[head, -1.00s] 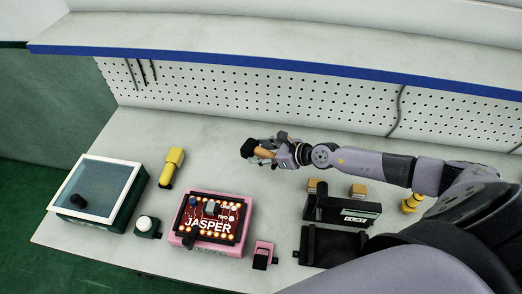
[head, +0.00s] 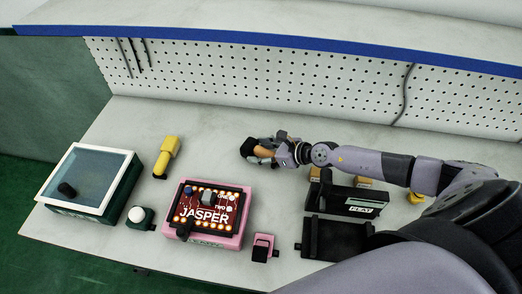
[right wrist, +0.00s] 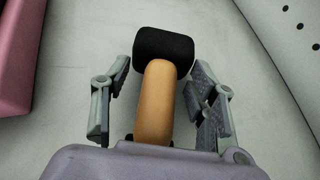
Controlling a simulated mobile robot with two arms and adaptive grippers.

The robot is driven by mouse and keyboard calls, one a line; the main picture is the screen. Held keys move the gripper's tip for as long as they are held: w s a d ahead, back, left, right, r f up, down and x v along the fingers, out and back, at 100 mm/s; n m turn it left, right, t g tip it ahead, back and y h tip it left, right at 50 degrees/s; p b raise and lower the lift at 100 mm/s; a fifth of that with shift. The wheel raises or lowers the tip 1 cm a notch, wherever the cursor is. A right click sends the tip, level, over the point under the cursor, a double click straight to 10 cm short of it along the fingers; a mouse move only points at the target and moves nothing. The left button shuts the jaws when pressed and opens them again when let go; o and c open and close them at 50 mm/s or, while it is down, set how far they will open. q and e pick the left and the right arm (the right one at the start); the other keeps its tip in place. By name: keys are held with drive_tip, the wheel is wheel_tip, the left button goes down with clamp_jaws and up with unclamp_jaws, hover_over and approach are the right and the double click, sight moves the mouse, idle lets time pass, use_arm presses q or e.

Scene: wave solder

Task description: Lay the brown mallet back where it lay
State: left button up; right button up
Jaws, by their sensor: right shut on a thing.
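The brown mallet has a black head (head: 248,147) and a tan-brown handle (right wrist: 155,100). It is in my right gripper (head: 277,151) over the back middle of the pale bench. In the right wrist view the handle lies between the two fingers of the gripper (right wrist: 158,105), with the black head beyond the fingertips. The handle's rear end is hidden by my gripper body. I cannot tell whether the mallet touches the bench. My left gripper is not in view.
A pink-framed JASPER board (head: 212,212) sits in front, with a yellow-handled tool (head: 167,156) to its left. A glass-topped green box (head: 90,180) is far left. Black fixtures (head: 345,204) stand under my right arm. Bench around the mallet is clear.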

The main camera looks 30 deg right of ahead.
drive_tip(key=shift+f+b, duration=0.45)
drive_tip(key=o, duration=1.8)
drive_tip(key=v, duration=1)
drive_tip(key=shift+s, duration=0.2)
drive_tip(key=shift+v, duration=0.85)
drive_tip(key=shift+r, duration=0.1)
